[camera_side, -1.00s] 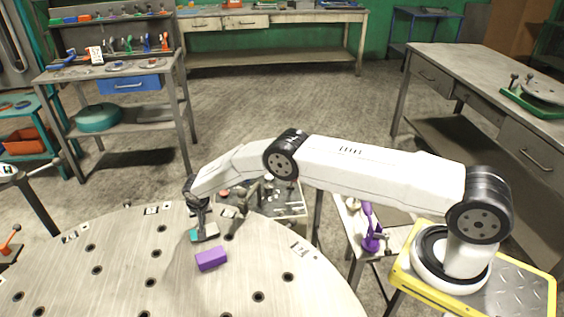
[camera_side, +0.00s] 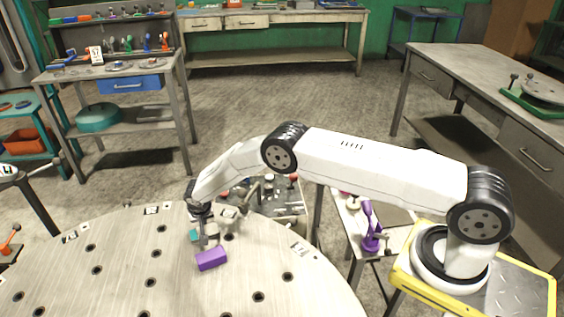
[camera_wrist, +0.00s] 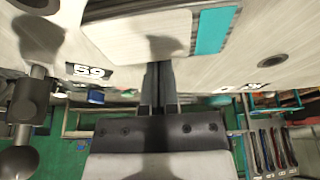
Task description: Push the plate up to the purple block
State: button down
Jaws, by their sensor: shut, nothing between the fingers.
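The purple block (camera_side: 211,259) lies on the round table, just in front of my gripper in the side view. The plate is a small pale flat piece with a teal strip. Its teal part (camera_side: 194,235) shows left of my gripper in the side view, and the rest is partly hidden there. In the wrist view the plate (camera_wrist: 125,35) fills the top middle, with the teal strip on its right. My gripper (camera_wrist: 157,70) is shut and empty, its tips at the plate's near edge; contact is hard to tell. I cannot tell whether plate and block touch.
The round table (camera_side: 120,265) is pale, with several dark holes and is mostly clear around the block. A low trolley (camera_side: 290,205) with tools stands behind its edge. A purple clamp-like tool (camera_side: 371,235) stands on a side bench to the right.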

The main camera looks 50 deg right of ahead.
jog(key=shift+s+a, duration=0.5)
jog(key=shift+s, duration=0.4)
jog(key=shift+s+a, duration=0.5)
jog(key=shift+s, duration=0.4)
jog(key=shift+s+a, duration=0.5)
jog(key=shift+s, duration=0.4)
jog(key=shift+w, duration=0.1)
jog(key=shift+w+d+r, duration=0.1)
jog(key=shift+w+d, duration=0.45)
jog(key=shift+w, duration=0.35)
jog(key=shift+w+d, duration=0.5)
jog(key=shift+w, duration=0.35)
jog(key=v, duration=1)
jog(key=shift+s+a, duration=0.1)
jog(key=shift+a, duration=0.1)
jog(key=w+a+n+y, duration=0.1)
jog(key=n, duration=0.2)
jog(key=w+a+n+y, duration=0.1)
jog(key=a+n, duration=0.1)
jog(key=n, duration=0.1)
jog(key=w+a+n, duration=0.1)
jog(key=n, duration=0.1)
jog(key=shift+a+n+y, duration=0.4)
